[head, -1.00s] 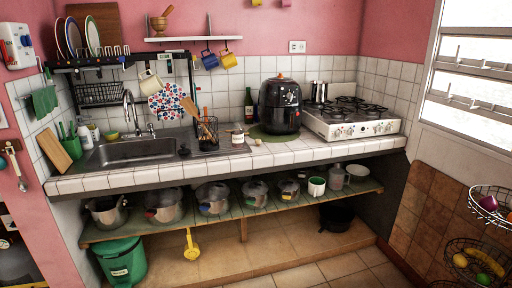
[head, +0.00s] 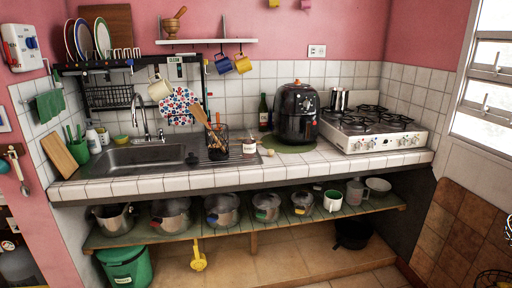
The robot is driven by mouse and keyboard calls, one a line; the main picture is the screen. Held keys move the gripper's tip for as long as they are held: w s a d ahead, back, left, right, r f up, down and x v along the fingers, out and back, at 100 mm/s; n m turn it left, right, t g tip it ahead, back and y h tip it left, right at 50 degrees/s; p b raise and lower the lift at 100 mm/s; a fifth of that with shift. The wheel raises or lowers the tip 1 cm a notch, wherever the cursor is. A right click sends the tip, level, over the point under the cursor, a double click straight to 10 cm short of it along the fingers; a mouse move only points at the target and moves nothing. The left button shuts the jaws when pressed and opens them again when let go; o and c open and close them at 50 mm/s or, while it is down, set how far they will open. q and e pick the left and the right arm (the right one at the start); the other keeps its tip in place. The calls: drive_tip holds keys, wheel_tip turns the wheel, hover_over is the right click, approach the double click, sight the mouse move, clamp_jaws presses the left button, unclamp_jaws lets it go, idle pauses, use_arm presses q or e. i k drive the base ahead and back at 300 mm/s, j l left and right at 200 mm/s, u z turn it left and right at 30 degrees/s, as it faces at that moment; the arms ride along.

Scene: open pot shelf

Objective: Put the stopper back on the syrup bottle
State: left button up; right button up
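A small jar-like bottle with a pale, red-marked label (head: 249,147) stands upright on the tiled counter, right of the utensil holder; it may be the syrup bottle. A small tan, rounded piece (head: 269,152) lies on the counter to its right, apart from it; it may be the stopper, but it is too small to tell. A dark green bottle (head: 264,115) with a pale label stands farther back, beside the air fryer. Neither of my grippers is in view.
A black air fryer (head: 298,113) stands on a green mat behind the tan piece. A gas stove (head: 372,130) is to the right, a sink (head: 140,155) to the left. Pots line the open shelf (head: 240,234) below. The counter's front strip is clear.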

sight(249, 140)
drive_tip(key=i+l+u, duration=0.3)
drive_tip(key=i+l, duration=0.75)
drive_tip(key=i, duration=0.2)
drive_tip(key=i+l+u, duration=0.25)
drive_tip(key=i+l, duration=0.85)
drive_tip(key=l, duration=0.25)
